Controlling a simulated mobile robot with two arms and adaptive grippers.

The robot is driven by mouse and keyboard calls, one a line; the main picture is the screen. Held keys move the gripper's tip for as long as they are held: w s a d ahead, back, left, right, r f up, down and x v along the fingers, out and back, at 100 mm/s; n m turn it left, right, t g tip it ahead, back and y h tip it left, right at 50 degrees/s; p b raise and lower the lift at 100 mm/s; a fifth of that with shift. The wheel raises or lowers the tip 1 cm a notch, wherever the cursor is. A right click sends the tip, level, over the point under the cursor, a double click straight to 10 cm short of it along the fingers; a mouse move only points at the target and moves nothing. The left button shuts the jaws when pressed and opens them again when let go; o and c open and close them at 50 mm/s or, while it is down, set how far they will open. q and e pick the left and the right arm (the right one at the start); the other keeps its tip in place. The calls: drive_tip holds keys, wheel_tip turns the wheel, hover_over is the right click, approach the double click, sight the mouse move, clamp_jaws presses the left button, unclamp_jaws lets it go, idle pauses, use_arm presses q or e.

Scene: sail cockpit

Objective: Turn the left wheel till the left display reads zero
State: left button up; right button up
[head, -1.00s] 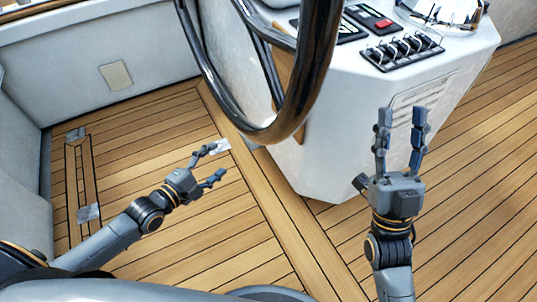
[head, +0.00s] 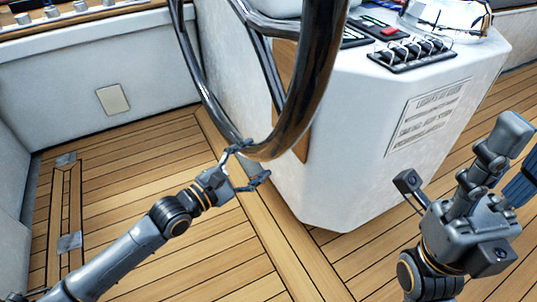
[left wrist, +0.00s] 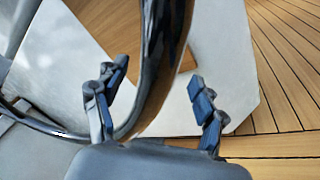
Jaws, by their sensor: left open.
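The dark glossy wheel (head: 318,85) stands upright in front of the white console, its upper part out of frame. My left gripper (head: 252,166) is open at the bottom of its rim. In the left wrist view the rim (left wrist: 160,55) passes between the two spread fingers of my left gripper (left wrist: 163,95). I cannot tell whether they touch it. My right gripper (head: 515,160) is at the right edge, tilted, with a finger partly cut off, and its opening is unclear. No display reading can be made out.
The white console (head: 345,160) carries a row of switches (head: 412,52), a red button (head: 390,31) and a label plate (head: 425,117). A white side wall (head: 70,90) stands at the left. The plank floor (head: 130,180) is clear around the arms.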

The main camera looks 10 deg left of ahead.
sight(261, 155)
use_arm(q)
drive_tip(key=shift+b+x, duration=0.8)
drive_tip(key=shift+x, duration=1.85)
drive_tip(key=shift+c, duration=0.4)
clamp_jaws()
